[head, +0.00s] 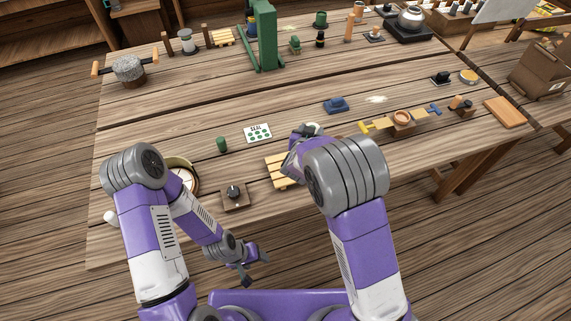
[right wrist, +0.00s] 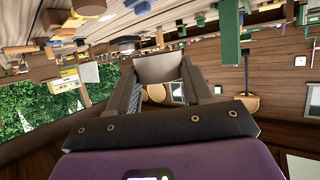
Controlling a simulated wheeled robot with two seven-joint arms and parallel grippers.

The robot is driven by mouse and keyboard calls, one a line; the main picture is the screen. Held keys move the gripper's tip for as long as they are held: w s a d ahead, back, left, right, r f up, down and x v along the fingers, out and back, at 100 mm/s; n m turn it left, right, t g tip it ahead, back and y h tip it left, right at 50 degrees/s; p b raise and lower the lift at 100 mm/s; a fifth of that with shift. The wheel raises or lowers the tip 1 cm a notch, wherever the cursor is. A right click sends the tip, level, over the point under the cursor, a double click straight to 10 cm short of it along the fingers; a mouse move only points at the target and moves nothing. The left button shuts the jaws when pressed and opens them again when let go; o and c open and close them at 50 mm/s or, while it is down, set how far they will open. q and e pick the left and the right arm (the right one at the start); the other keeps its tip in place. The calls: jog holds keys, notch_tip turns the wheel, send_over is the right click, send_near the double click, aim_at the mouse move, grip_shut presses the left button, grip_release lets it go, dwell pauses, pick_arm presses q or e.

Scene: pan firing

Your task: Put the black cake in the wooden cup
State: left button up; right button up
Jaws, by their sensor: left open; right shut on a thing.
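My left gripper (head: 243,270) is open and empty in front of the table's near edge, low in the head view. My right gripper (right wrist: 165,85) is shut on a pale grey, blocky thing (right wrist: 160,67) in the right wrist view. In the head view my right forearm hides most of that gripper; a whitish bit (head: 312,128) shows just beyond it. A small dark piece (head: 440,77) sits at the right of the table; I cannot tell if it is the black cake. A small brown round cup (head: 402,117) stands right of my right arm; its material is unclear.
A wooden pallet (head: 278,172) lies partly behind my right arm. A knob box (head: 235,195), green cylinder (head: 222,144) and dotted card (head: 258,133) are nearby. A blue block (head: 336,105) and tall green frame (head: 264,35) stand farther back. The left middle of the table is clear.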

jog(key=s+a+f+m+h+p, duration=0.1)
jog(key=s+a+f+m+h, duration=0.1)
jog(key=a+f, duration=0.4)
jog(key=a, duration=0.2)
jog(key=shift+s+a+g+h+p, duration=0.15)
jog(key=shift+a+g+h+p, duration=0.15)
jog(key=shift+p, duration=0.1)
jog(key=shift+f, duration=0.2)
notch_tip(320, 180, down, 9)
jog(key=shift+f+b, duration=0.15)
jog(key=shift+b, duration=0.35)
jog(key=shift+f+b, duration=0.3)
jog(key=o, duration=1)
jog(key=shift+o, duration=0.2)
